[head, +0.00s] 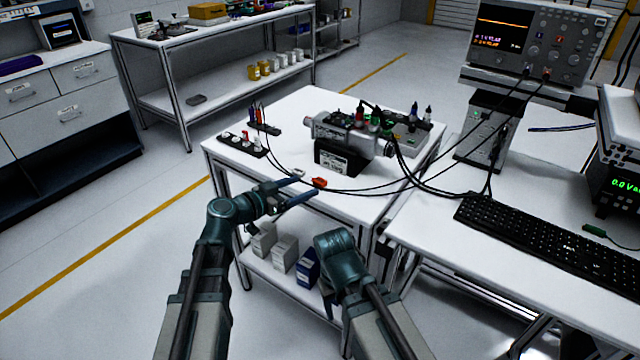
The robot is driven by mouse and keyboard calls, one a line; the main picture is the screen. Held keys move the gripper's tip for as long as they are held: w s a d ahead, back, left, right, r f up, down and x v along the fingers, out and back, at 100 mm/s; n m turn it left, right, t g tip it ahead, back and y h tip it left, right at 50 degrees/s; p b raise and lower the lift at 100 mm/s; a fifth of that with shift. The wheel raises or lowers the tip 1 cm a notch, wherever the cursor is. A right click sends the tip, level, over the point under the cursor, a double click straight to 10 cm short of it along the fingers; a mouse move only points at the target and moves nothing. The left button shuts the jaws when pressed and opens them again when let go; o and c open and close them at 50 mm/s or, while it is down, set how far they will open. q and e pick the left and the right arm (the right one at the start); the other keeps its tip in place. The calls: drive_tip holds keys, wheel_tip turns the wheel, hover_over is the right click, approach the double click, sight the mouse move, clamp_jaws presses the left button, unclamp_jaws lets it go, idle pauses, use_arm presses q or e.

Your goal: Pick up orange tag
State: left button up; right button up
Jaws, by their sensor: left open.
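A small orange-red tag (319,183) lies on the white top of the middle table (300,110), near its front edge. My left gripper (306,186) is open, with its two dark blue fingers pointing right toward the tag. The fingertips are just left of the tag, and nothing shows between them. Whether they touch the tag or hover above the table is hard to tell. My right arm is bent low in front of the table. Part of my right gripper (328,302) shows below its wrist, pointing down, with its jaws mostly hidden.
A grey servo unit (347,138) on a dark stand is behind the tag, with black cables looping across the tabletop close to it. A small white piece (298,173) lies beside the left fingers. A connector strip (243,145) sits at left. A keyboard (550,240) is on the right bench.

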sight(318, 182)
use_arm(q)
drive_tip(key=b+x, duration=0.1)
drive_tip(key=x, duration=0.4)
drive_tip(key=shift+d+f, duration=0.1)
drive_tip(key=shift+f, duration=0.15)
drive_tip(key=shift+c, duration=0.2)
clamp_jaws()
